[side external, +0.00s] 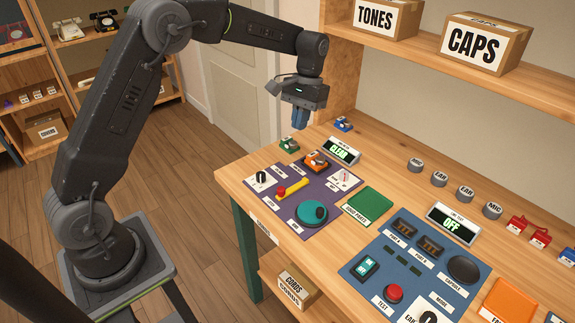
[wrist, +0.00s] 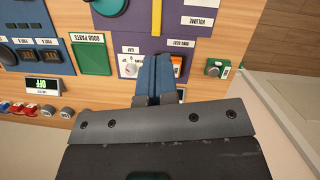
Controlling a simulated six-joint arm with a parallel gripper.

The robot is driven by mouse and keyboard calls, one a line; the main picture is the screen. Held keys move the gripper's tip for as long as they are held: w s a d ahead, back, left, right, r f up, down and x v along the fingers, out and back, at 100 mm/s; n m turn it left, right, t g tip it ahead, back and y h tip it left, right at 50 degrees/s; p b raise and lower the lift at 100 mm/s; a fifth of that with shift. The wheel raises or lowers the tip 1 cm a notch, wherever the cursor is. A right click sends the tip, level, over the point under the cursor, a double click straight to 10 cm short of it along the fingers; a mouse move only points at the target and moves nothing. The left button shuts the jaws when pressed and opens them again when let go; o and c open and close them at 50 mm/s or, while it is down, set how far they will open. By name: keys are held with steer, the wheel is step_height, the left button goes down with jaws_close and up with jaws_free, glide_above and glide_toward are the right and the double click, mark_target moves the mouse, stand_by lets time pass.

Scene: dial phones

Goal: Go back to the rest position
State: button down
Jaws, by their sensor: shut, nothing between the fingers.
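My gripper (side external: 300,117) is above the back left part of the workbench (side external: 375,163), with its blue fingers pointing down. In the wrist view my gripper (wrist: 154,62) has its blue fingers side by side, shut and empty. Below it is the purple panel (side external: 331,200) with an orange part, a yellow lever (side external: 292,188), a teal dial (side external: 312,213) and small knobs. In the wrist view the fingers cover part of the purple panel (wrist: 200,42). The fingers look clear of the bench.
A display reading CLEAR (side external: 342,150) stands behind the panel. Green (side external: 289,144) and blue (side external: 343,124) small parts lie nearby. A blue panel (side external: 385,267), a green pad (side external: 368,206) and several grey caps are to the right. A shelf above holds boxes marked TONES (side external: 384,18) and CAPS (side external: 478,44).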

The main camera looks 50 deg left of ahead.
steer(key=s+d+r+m+t, duration=0.1)
steer(key=s+d+r+t, duration=0.25)
steer(key=s+r, duration=0.8)
steer(key=s+d+f+m+t, duration=0.1)
steer(key=s+t, duration=0.4)
steer(key=s, duration=1.1)
steer(key=shift+s+d+f+m+y, duration=0.2)
steer(key=shift+d+f+m+y, duration=0.1)
steer(key=shift+d+f+y, duration=0.1)
